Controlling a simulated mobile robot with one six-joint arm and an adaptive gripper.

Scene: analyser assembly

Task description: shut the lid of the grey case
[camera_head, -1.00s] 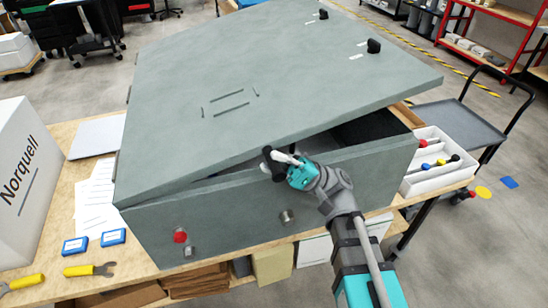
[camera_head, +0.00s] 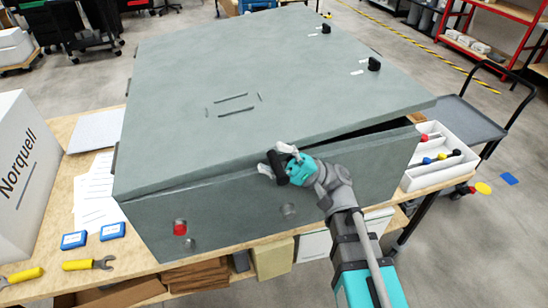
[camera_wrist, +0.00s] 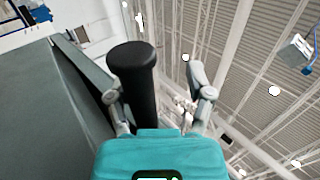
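The grey case (camera_head: 345,180) stands on the wooden bench, with a red button and round fittings on its front. Its lid (camera_head: 300,90) is nearly down but tilted, with a narrow dark gap that is widest at the right front corner. A black handle (camera_head: 275,168) is at the lid's front edge; it shows upright in the wrist view (camera_wrist: 133,75). My gripper (camera_head: 276,160) is at this handle, with its fingers on either side of it. In the wrist view (camera_wrist: 158,95) the right finger stands apart from the handle; the left finger is close beside it, contact unclear.
A white tray (camera_head: 440,172) with coloured parts is right of the case. A white Norquell box (camera_head: 22,180), papers, blue boxes (camera_head: 75,240) and yellow-handled tools (camera_head: 85,265) are at the left. A grey cart (camera_head: 470,125) stands behind right.

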